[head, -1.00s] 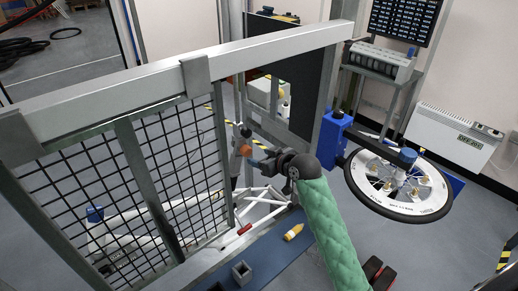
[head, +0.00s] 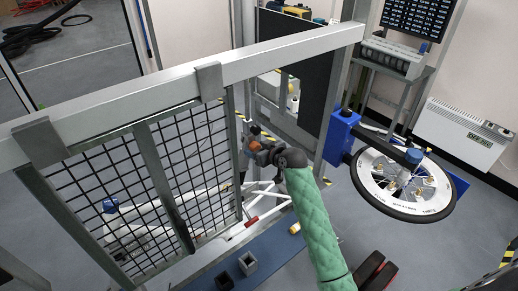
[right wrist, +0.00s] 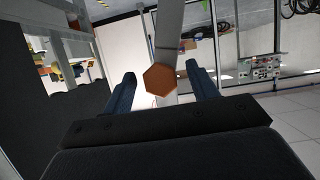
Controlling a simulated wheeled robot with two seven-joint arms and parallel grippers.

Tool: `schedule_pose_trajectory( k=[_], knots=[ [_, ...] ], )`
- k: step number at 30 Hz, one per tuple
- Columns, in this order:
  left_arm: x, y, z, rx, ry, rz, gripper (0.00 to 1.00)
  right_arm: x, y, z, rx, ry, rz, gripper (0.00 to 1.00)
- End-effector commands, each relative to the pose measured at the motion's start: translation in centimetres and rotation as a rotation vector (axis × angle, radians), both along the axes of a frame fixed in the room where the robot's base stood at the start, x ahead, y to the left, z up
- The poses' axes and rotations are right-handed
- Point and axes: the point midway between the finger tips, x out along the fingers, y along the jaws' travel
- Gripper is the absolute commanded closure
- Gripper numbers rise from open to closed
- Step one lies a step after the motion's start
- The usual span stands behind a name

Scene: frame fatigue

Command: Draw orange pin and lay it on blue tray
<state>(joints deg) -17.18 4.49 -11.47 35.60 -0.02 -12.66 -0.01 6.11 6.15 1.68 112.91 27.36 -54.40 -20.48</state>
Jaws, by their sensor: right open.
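An orange-brown hexagonal end, apparently of the orange pin (right wrist: 160,80), shows in the right wrist view. It lies between the two dark fingertips of my right gripper (right wrist: 160,88), with a gap on each side. The fingers are open, and how deep the pin sits between them I cannot tell. In the head view my right gripper (head: 256,146) is beside the grey upright at the end of the mesh panel, and its fingertips are hard to make out. The blue tray (head: 277,246) lies low in front, below the gripper. My left gripper is not in view.
A yellow-orange bottle (head: 295,228) is partly hidden by my arm. A mesh guard panel (head: 185,150) with a thick top rail fills the left. A spoked wheel (head: 375,188) on a blue stand is at the right.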

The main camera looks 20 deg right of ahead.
Motion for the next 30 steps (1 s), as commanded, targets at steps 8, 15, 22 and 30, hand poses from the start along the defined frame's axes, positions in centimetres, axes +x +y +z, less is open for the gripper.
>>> schedule_pose_trajectory(
  k=[8, 15, 22, 30],
  knots=[
    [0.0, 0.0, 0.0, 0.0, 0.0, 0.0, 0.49, 0.0, 0.0, 0.0, 0.0, 0.0, 0.0, 0.81],
    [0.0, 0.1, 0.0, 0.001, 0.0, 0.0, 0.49, 0.0, 0.0, 0.0, 0.0, 0.0, 0.0, 0.95],
    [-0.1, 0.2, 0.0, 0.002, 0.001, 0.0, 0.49, -0.4, -0.2, 0.0, 0.0, 0.0, 0.0, 0.95],
    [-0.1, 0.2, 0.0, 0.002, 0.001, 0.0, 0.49, -1.3, -0.5, 0.0, 0.0, 0.0, 0.0, 0.95]
  ],
)
